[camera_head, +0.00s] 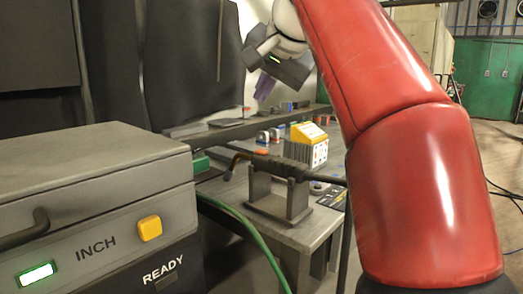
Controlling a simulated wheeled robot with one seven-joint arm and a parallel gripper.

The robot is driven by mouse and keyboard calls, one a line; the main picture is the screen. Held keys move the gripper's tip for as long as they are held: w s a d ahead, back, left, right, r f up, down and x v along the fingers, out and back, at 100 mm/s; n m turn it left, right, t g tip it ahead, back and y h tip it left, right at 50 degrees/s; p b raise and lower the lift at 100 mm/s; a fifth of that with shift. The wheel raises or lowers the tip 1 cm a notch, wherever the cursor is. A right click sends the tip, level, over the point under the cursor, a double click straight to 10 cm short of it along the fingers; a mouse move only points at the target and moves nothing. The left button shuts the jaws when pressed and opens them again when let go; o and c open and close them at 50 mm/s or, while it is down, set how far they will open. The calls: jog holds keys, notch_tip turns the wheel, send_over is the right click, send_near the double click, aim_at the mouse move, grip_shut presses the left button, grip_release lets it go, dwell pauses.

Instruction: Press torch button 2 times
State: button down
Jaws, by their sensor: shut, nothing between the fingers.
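A dark welding torch (280,168) with a bent copper-coloured neck at its left end lies across a grey stand (277,200) on the workbench. A small orange-red piece (262,152) shows just above the torch body; it looks like the torch button, but I cannot tell for sure. My gripper (264,90) is above and behind the torch, apart from it, with purplish fingertips pointing down. It is shut and empty. My red arm covers the right end of the torch and bench.
A grey machine (90,165) fills the left front, with a yellow button (150,228) by "INCH" and a lit green lamp (36,275). A green hose (245,225) runs past the bench (300,236). A yellow-and-white box (307,145) and several small items stand behind the torch.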

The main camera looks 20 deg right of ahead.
aim_at(264, 152)
notch_tip(264, 152, down, 8)
jog(key=b, duration=0.3)
jog(key=shift+r+b, duration=0.1)
jog(key=shift+b, duration=0.2)
dwell(1.8)
jog(key=shift+f, duration=0.45)
jog(key=shift+f+b, duration=0.4)
jog(key=shift+b, duration=0.15)
dwell(0.3)
dwell(0.3)
jog(key=shift+r+p, duration=0.85)
jog(key=shift+p, duration=0.1)
notch_tip(264, 152, up, 3)
jog(key=p, duration=0.3)
jog(key=shift+r, duration=1)
